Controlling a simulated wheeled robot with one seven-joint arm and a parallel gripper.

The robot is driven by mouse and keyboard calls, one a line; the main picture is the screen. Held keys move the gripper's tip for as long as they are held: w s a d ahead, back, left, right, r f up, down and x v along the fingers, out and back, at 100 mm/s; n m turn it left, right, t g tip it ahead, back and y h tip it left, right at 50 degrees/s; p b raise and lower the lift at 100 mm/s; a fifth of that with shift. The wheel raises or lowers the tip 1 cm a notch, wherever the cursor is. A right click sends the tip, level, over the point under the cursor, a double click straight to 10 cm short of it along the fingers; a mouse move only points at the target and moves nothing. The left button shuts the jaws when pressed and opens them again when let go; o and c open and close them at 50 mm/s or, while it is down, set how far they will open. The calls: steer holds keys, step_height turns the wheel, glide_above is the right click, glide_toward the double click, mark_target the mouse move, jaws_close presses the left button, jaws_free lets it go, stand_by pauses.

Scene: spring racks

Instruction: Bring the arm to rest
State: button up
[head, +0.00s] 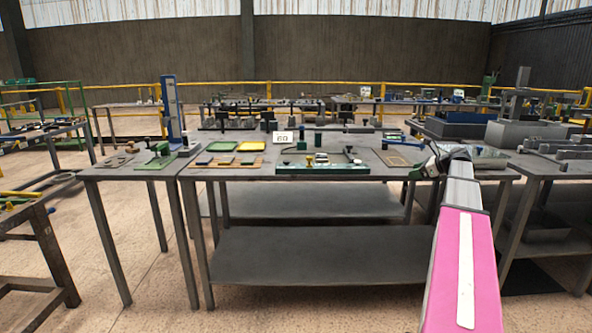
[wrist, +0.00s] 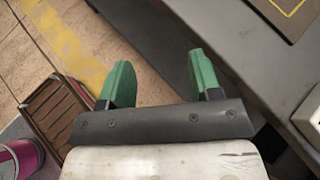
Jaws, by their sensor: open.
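My arm (head: 463,250) reaches out from the lower right of the head view, with its pink and grey links stretched toward the right end of the middle table (head: 318,281). In the wrist view my gripper (wrist: 158,70) has its two green fingers wide apart with nothing between them. The fingers are over the floor beside the edge of a grey table top (wrist: 205,35). In the head view the gripper is small and partly hidden by the wrist.
The table carries a green-based fixture (head: 322,169), a white number sign (head: 283,137) and a yellow-outlined plate (head: 393,158). A blue post (head: 171,110) stands on the left table. Another loaded table (head: 545,165) stands close right of my arm. Bare floor (head: 150,290) shows at front left.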

steer(key=s+a+f+n+g+h, duration=0.25)
steer(key=s+a+f+n, duration=0.25)
steer(key=a+f, duration=0.5)
steer(key=s+a+f+n+g+h, duration=0.1)
steer(key=s+a+f+n+g, duration=0.2)
steer(key=s+a+f+n, duration=0.5)
steer(key=s+a+f+n+g+h, duration=0.1)
steer(key=s+a+f+n+h, duration=0.1)
steer(key=s+a+f+n, duration=0.3)
steer(key=s+a+f+n+g+h, duration=0.1)
steer(key=s+a+f+n+h, duration=0.2)
steer(key=s+a+f+n, duration=0.3)
steer(key=shift+s+a+f+g, duration=0.35)
steer(key=shift+s+a+f, duration=0.2)
steer(key=shift+s+f, duration=1.9)
steer(key=shift+s+r, duration=0.2)
steer(key=shift+r, duration=0.1)
